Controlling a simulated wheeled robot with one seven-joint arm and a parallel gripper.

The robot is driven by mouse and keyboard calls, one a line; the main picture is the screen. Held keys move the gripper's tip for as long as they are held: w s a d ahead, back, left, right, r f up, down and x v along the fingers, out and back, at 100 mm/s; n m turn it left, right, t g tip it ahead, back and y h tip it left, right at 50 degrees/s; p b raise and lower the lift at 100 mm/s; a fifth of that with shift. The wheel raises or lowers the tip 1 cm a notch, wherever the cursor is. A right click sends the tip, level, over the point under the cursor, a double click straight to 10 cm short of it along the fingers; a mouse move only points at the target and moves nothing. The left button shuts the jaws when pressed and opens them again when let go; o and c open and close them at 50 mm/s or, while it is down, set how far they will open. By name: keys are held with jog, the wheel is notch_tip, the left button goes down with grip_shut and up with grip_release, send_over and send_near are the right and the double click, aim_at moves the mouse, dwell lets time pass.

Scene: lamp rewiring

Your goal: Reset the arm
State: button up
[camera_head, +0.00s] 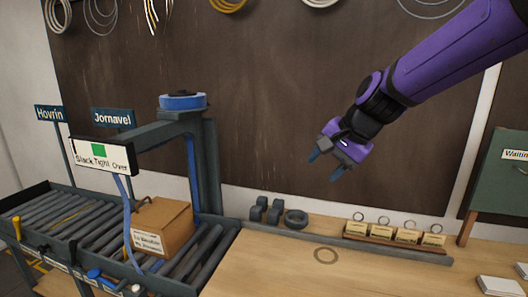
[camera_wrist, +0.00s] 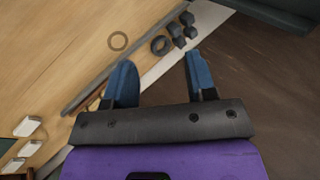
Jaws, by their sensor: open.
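My gripper (camera_head: 326,162) is at the end of my purple arm, in the air above the wooden table (camera_head: 275,262) and in front of the dark back board. In the wrist view its two blue fingers (camera_wrist: 160,82) stand apart with nothing between them. It touches nothing that I can see. Below it in the head view, a thin ring mark (camera_head: 326,255) lies on the table top.
A roller conveyor (camera_head: 70,232) with a cardboard box (camera_head: 163,228) stands at the left, under a frame with a blue reel (camera_head: 183,101). Dark clamps and a ring (camera_head: 296,218) sit at the table's back, beside several tagged blocks (camera_head: 394,232). A green cabinet (camera_head: 500,185) is at right.

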jog(key=s+d+r+n+h, duration=0.1)
jog(key=s+d+n+h, duration=0.1)
jog(key=s+d, duration=0.6)
jog(key=s+d+r+n+t+h, duration=0.1)
jog(key=s+d+r+n+h, duration=0.1)
jog(key=s+d, duration=0.7)
jog(key=s+n+h, duration=0.1)
jog(key=s+n, duration=0.1)
jog(key=s, duration=0.5)
jog(key=shift+n, duration=0.4)
jog(key=shift+w+r, duration=0.1)
dwell(0.3)
